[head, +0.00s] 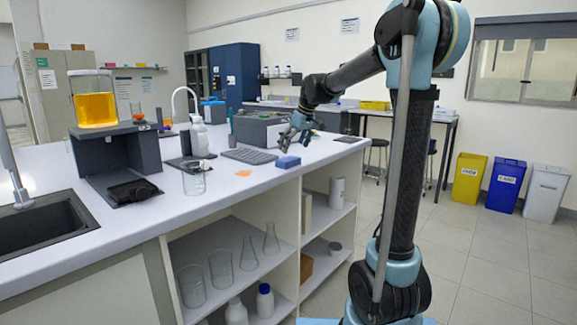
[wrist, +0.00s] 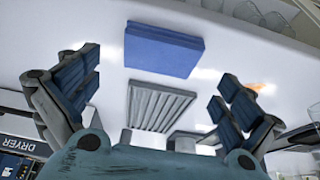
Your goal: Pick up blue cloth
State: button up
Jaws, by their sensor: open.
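The blue cloth (head: 287,162) is a folded, flat rectangular block lying on the white bench top near its right edge. In the wrist view the blue cloth (wrist: 163,48) is at the top centre, beyond and between the fingertips. My gripper (head: 292,135) is above the bench, a little above the cloth in the head view. The cloth is apart from both fingers.
A grey ridged rack (head: 249,156) lies left of the cloth. A grey box-shaped device (head: 262,131) stands behind. A glass beaker (head: 194,178) and an orange patch (head: 243,174) are to the left. Bench top (head: 215,205) in front is bare.

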aim_at(289, 158)
jog(key=shift+x, duration=2.6)
jog(key=shift+s, duration=0.1)
jog(key=c, duration=0.8)
